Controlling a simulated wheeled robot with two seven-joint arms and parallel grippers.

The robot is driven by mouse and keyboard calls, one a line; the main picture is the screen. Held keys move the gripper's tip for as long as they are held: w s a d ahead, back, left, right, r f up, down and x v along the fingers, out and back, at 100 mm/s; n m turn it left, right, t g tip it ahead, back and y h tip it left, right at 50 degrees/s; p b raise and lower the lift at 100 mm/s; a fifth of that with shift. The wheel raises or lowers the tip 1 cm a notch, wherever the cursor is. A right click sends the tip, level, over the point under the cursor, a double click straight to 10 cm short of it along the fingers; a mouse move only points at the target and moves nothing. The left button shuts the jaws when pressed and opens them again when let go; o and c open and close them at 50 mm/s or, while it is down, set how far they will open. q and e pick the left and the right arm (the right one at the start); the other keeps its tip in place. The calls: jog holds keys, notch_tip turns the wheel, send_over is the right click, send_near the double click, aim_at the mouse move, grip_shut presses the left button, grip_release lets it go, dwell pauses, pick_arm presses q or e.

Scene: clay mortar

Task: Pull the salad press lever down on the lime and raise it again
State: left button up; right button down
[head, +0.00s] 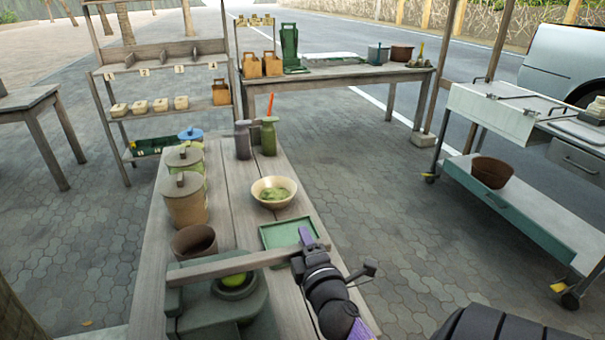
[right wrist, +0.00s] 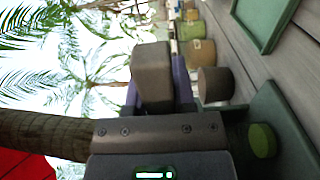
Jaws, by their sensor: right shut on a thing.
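The green salad press (head: 215,315) stands at the near end of the wooden table. The lime (head: 233,281) sits in its round cup; it also shows in the right wrist view (right wrist: 262,140). The long wooden lever (head: 225,266) runs across the press, nearly level in the head view, passing in front of part of the lime. Whether anything on it touches the lime I cannot tell. My right gripper (head: 304,248) is shut on the lever's right end; in the right wrist view the lever's blocky end (right wrist: 152,75) sits between the purple fingers. My left gripper is not in view.
A green tray (head: 265,240) lies just beyond the lever's right end. A bowl of greens (head: 273,191), a brown pot (head: 194,241) and lidded jars (head: 184,205) stand behind the press. Two bottles (head: 243,140) are farther back. Open paving lies to the right.

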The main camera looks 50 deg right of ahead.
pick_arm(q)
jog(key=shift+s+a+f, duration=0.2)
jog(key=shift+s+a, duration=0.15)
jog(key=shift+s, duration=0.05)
pick_arm(e)
jog(key=shift+a+f, duration=0.1)
jog(key=shift+f, duration=0.25)
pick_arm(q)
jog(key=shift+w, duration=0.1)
pick_arm(e)
jog(key=c, duration=0.8)
grip_release()
jog(key=shift+f, duration=0.1)
jog(key=o, duration=0.4)
jog(key=shift+c, duration=0.2)
pick_arm(q)
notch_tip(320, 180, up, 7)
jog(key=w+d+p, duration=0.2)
jog(key=p, duration=0.4)
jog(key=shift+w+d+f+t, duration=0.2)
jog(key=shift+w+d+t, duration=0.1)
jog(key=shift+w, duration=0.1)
pick_arm(e)
notch_tip(320, 180, up, 10)
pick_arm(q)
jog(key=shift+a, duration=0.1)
pick_arm(e)
jog(key=shift+s, duration=0.1)
